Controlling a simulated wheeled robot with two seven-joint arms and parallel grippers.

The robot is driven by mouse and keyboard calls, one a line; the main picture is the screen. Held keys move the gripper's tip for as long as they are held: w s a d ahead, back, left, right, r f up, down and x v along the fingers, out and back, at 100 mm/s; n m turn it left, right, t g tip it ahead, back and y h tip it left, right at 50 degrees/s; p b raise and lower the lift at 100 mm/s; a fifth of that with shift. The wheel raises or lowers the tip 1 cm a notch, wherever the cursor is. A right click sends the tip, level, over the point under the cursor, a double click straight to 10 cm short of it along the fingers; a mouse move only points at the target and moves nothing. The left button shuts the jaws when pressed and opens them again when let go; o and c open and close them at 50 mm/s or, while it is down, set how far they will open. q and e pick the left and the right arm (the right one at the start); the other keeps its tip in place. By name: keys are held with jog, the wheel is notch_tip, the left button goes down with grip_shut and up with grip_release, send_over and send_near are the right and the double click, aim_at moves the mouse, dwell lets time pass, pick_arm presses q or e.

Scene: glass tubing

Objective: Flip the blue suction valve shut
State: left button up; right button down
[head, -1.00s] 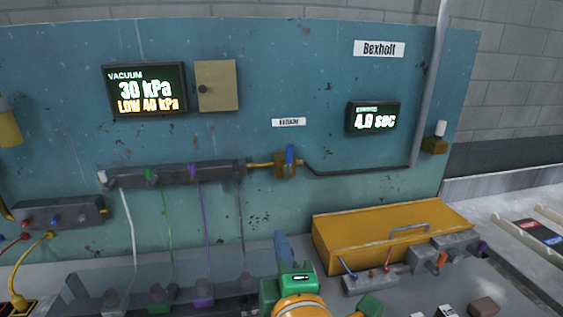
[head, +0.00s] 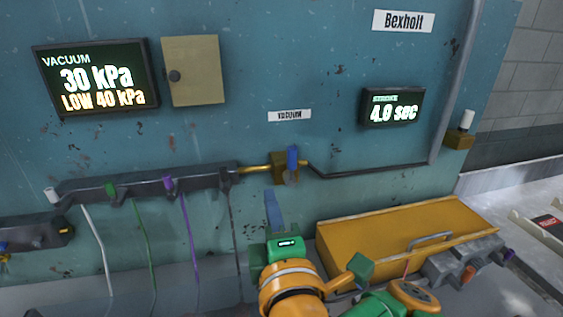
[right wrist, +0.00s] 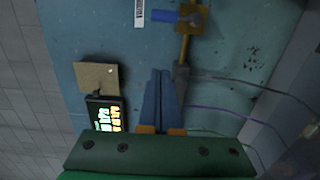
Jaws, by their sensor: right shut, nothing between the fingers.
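In the right wrist view the blue handle (right wrist: 166,16) and the brass body (right wrist: 195,18) show at the top, ahead of the fingers. My right gripper (head: 271,205) has its blue fingers pointing up, below the valve and apart from it. In the right wrist view its fingers (right wrist: 160,75) are together and empty. My left gripper is not in view.
A vacuum display (head: 95,78) reads 30 kPa, LOW 40 kPa. A timer display (head: 392,107) reads 4.0 sec. A dark manifold (head: 140,188) with hanging coloured tubes lies left of the valve. A yellow box (head: 400,230) stands at lower right. The wall around the valve is mostly clear.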

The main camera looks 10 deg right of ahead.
aim_at(290, 162)
jog(key=w+d+b, duration=0.1)
jog(key=w, duration=0.2)
jog(key=w+d+b, duration=0.2)
jog(key=w, duration=0.2)
jog(key=w+d+b, duration=0.1)
jog(key=w+b, duration=0.1)
jog(key=w, duration=0.1)
jog(key=shift+w+d, duration=0.25)
jog(key=shift+w, duration=0.1)
